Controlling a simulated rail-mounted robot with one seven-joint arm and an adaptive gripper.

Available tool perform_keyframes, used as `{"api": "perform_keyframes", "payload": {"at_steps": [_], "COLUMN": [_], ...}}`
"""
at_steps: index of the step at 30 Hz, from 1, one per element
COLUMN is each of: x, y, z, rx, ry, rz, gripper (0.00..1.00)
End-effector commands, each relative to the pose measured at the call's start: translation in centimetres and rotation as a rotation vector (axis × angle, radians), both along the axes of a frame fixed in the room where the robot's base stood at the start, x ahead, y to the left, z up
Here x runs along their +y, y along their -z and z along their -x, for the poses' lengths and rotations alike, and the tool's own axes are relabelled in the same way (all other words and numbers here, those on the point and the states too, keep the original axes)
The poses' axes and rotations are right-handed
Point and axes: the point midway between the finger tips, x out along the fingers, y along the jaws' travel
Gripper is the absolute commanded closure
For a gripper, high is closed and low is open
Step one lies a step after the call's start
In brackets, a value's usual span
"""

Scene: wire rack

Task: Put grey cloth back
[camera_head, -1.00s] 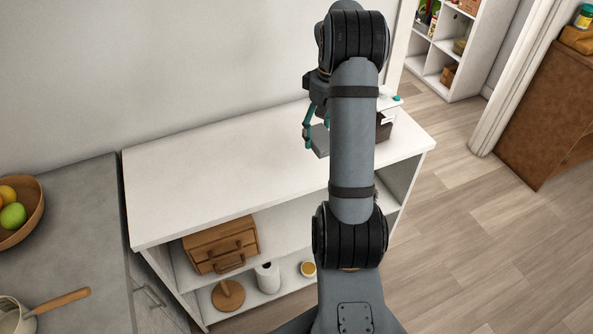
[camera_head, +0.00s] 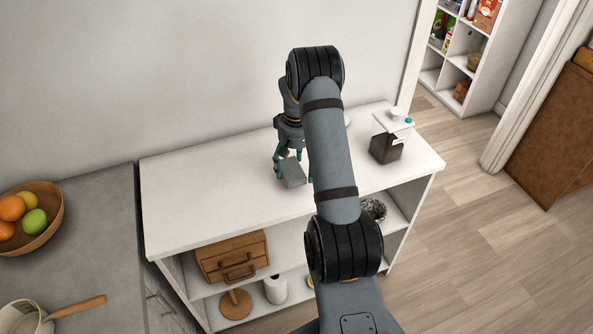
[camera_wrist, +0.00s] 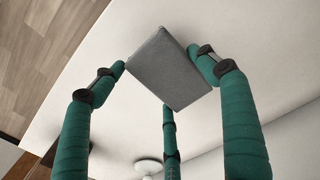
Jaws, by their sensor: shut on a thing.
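The grey cloth (camera_head: 292,173) looks like a flat, folded rectangular block. My gripper (camera_head: 291,172) is shut on it, with teal fingers on its sides, over the white top of the shelf unit. The arm covers part of the right side of the gripper in the head view. In the wrist view, the cloth (camera_wrist: 168,72) sits tilted between the fingertips of my gripper (camera_wrist: 165,75), with a third finger below it. I cannot tell whether the cloth touches the surface.
The white shelf unit (camera_head: 215,190) has a clear top at left. A dark brown box-like item (camera_head: 386,148) with a white top stands at its right end. Below are a wooden drawer box (camera_head: 232,256) and a white roll (camera_head: 275,289). A grey counter (camera_head: 95,225) adjoins at left.

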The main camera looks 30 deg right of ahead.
Motion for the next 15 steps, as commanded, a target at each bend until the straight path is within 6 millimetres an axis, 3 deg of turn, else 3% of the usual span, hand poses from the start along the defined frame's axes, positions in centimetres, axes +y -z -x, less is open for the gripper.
{"api": "perform_keyframes", "payload": {"at_steps": [6, 15], "x": [0.0, -0.1], "y": [2.4, 2.7], "z": [0.1, 0.1], "rx": [0.002, 0.0], "ry": [0.001, 0.001], "rz": [0.0, 0.0], "gripper": [0.51, 0.51]}}
